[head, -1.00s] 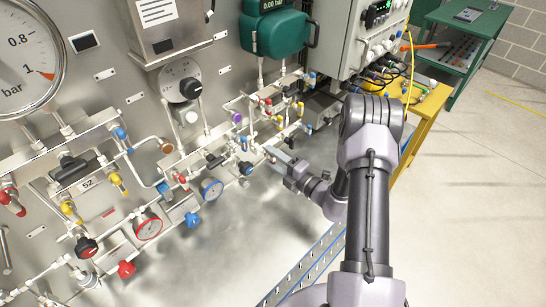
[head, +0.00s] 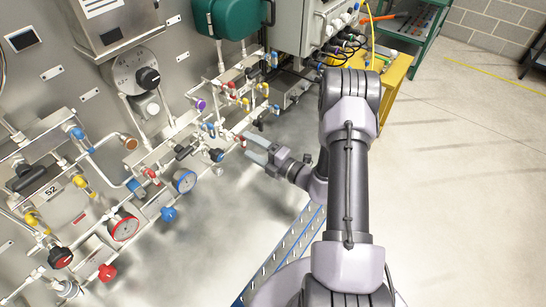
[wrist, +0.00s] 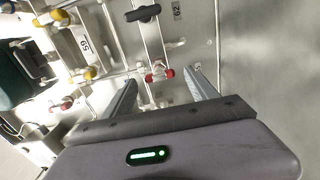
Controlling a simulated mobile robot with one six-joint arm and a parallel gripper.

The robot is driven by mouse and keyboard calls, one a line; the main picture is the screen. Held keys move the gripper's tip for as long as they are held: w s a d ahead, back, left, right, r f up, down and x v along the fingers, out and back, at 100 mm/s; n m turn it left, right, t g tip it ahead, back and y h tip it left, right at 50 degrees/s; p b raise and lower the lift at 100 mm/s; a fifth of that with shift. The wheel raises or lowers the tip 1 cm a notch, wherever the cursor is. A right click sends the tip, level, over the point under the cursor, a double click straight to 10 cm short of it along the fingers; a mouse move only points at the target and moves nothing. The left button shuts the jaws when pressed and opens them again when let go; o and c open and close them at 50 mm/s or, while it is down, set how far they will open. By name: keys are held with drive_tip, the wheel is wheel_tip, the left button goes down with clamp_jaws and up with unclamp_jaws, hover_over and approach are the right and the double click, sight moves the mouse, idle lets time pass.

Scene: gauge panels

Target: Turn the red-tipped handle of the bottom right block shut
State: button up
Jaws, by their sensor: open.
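In the wrist view, a small handle with red tips (wrist: 159,74) sits on a thin pipe fitting of the panel. It shows in the gap between the two grey fingers of my gripper (wrist: 162,82), which is open and empty. I cannot tell whether a finger touches it. In the head view my gripper (head: 247,146) reaches in from the right, at the lower right end of the pipework. A small red spot shows by its fingertips, too small to make out clearly.
A black handle (wrist: 143,13) and yellow-capped fittings (wrist: 90,73) lie close by in the wrist view. In the head view, gauges (head: 185,181) and coloured knobs line the panel to the left. A yellow stand (head: 395,78) is behind my arm.

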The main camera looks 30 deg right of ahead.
drive_tip(key=v, duration=1.4)
drive_tip(key=s+a+r+n+g+y+b, duration=0.1)
drive_tip(key=a+r+n+g+y+b, duration=0.2)
drive_tip(key=a+n+g, duration=0.5)
drive_tip(key=s+a+r+n+g+y+b, duration=0.1)
drive_tip(key=a+r+n+g+y+b, duration=0.2)
drive_tip(key=a+n, duration=0.75)
drive_tip(key=s+a+n+h+b, duration=0.1)
drive_tip(key=s+n+h+b, duration=0.4)
drive_tip(key=n, duration=0.8)
drive_tip(key=s+a+n+h+b, duration=0.1)
drive_tip(key=s+n+h+b, duration=0.4)
drive_tip(key=n, duration=0.9)
drive_tip(key=shift+s+a+f+h+b, duration=0.35)
drive_tip(key=shift+s+h+b, duration=0.05)
drive_tip(key=shift+s+b, duration=0.5)
